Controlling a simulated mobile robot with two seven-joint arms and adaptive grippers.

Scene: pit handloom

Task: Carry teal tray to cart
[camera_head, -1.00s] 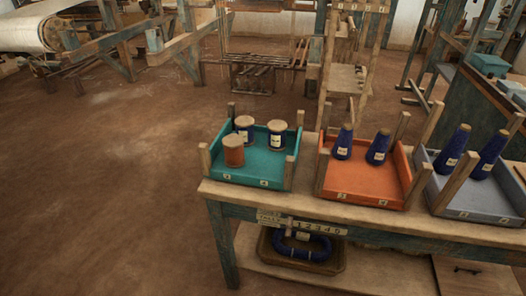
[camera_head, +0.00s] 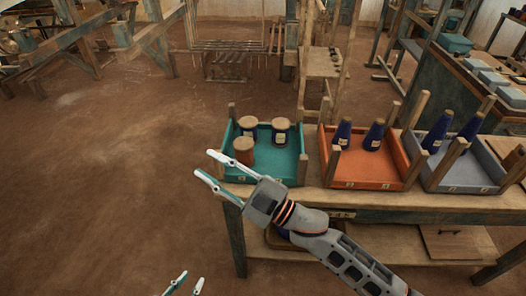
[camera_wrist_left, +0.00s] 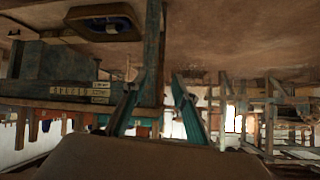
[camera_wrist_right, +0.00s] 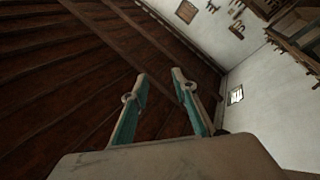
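The teal tray (camera_head: 284,160) sits at the left end of the wooden table (camera_head: 370,203). It has wooden corner posts and holds three spools (camera_head: 244,149), two with dark blue thread and one brownish. My right gripper (camera_head: 209,163) is open and empty at the tray's left front corner, in front of it in the picture; I cannot tell if it touches. My left gripper (camera_head: 187,282) is open and empty, low at the bottom edge, apart from the tray. The left wrist view shows its two spread fingers (camera_wrist_left: 152,88). I cannot identify the cart.
An orange tray (camera_head: 365,168) and a grey tray (camera_head: 460,172) with blue cones stand to the right on the same table. Below is a shelf with a blue coil (camera_wrist_left: 105,22). Loom frames (camera_head: 228,62) stand behind. The brown floor (camera_head: 110,170) at left is clear.

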